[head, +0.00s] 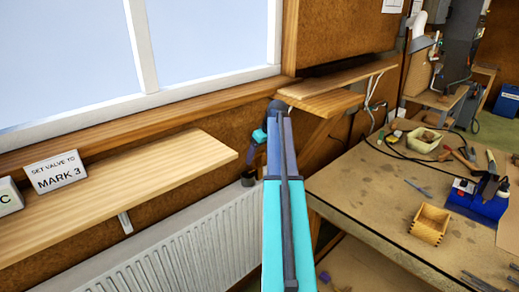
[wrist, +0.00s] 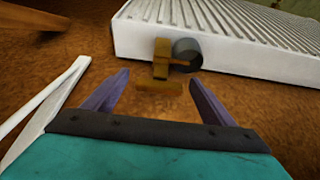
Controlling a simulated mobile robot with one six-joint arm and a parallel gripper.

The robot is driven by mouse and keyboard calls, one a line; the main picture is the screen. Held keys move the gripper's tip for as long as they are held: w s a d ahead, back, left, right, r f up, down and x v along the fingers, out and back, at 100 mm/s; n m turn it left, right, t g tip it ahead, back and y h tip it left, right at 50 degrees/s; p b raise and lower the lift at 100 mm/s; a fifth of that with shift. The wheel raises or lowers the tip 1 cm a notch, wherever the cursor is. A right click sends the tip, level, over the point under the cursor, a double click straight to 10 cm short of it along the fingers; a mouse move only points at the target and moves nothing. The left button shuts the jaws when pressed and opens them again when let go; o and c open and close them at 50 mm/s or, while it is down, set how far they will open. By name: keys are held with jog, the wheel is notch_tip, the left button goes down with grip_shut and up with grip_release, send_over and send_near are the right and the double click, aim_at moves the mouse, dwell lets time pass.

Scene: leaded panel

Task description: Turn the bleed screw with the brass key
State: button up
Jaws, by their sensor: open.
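In the wrist view a brass key (wrist: 161,62), with a stem and a crossbar at its lower end, stands at the end of the white radiator (wrist: 230,58). Beside it is a dark round fitting (wrist: 187,53); the key overlaps it in view, and I cannot tell whether the key is seated on the bleed screw. The screw itself is not distinguishable. My gripper (wrist: 161,79) is open, its two purple fingers on either side of the key's crossbar, with nothing held. In the head view the radiator (head: 170,255) is below the window, and the key cannot be made out.
A wooden shelf (head: 120,188) above the radiator holds a sign (head: 56,172) reading "SET VALVE TO MARK 3". At right a workbench (head: 370,205) carries a small wooden box (head: 429,224), a blue tool (head: 478,199) and several hand tools. White strips (wrist: 45,110) lie left of my gripper.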

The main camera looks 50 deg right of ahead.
jog(key=shift+p+x, duration=0.35)
jog(key=shift+x, duration=1.1)
jog(key=c, duration=1.2)
jog(key=shift+o, duration=1.4)
jog(key=c, duration=0.3)
jog(key=shift+n+y, duration=0.5)
jog(key=shift+n, duration=0.6)
jog(key=shift+c, duration=0.2)
